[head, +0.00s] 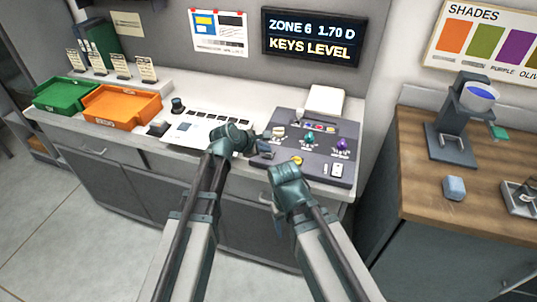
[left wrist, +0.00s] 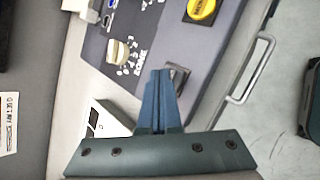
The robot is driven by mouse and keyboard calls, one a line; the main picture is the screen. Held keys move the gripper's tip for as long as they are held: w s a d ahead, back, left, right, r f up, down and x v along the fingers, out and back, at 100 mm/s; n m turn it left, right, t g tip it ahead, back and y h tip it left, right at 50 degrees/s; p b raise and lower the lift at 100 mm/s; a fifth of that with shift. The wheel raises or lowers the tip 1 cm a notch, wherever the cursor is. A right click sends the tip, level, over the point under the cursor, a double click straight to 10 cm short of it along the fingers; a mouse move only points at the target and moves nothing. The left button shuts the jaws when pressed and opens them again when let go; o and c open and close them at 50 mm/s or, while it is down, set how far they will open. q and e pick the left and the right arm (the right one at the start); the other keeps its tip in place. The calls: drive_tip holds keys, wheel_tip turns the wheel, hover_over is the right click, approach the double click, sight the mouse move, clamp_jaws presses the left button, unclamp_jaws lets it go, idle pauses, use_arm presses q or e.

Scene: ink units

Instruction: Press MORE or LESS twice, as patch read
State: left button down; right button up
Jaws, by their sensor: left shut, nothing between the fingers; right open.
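The dark grey console (head: 305,165) stands on the counter with coloured knobs and a yellow button (head: 297,160). The wall display (head: 312,37) reads "ZONE 6 1.70 D" and "KEYS LEVEL". A white strip with dark patches (head: 190,132) lies left of the console. My left gripper (head: 264,153) is shut and empty at the console's left front. In the left wrist view its fingertips (left wrist: 160,74) are beside a dark framed key (left wrist: 179,76); touching cannot be told. The yellow button (left wrist: 202,10) and cream knob (left wrist: 118,52) lie beyond. My right gripper (head: 285,180) is open in front of the console. No MORE or LESS label is readable.
Green (head: 66,95) and orange (head: 122,106) trays stand at the counter's left. A dark stand with a blue-filled cup (head: 480,96) and a pale blue block (head: 454,188) are on the wooden counter (head: 420,190) at right. A SHADES chart (head: 490,40) hangs above.

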sight(266, 155)
use_arm(q)
drive_tip(key=shift+f+b, duration=0.5)
drive_tip(key=shift+b, duration=0.05)
use_arm(e)
drive_tip(key=shift+f, duration=0.5)
use_arm(q)
drive_tip(key=shift+r, duration=0.1)
use_arm(e)
drive_tip(key=shift+r, duration=0.1)
use_arm(q)
drive_tip(key=shift+r+p, duration=0.85)
drive_tip(key=shift+p, duration=0.1)
use_arm(e)
drive_tip(key=shift+r, duration=0.8)
drive_tip(key=shift+r, duration=0.1)
use_arm(q)
wheel_tip(266, 155, up, 5)
drive_tip(key=p, duration=0.5)
use_arm(e)
wheel_tip(266, 155, up, 5)
drive_tip(key=shift+f, duration=0.1)
clamp_jaws()
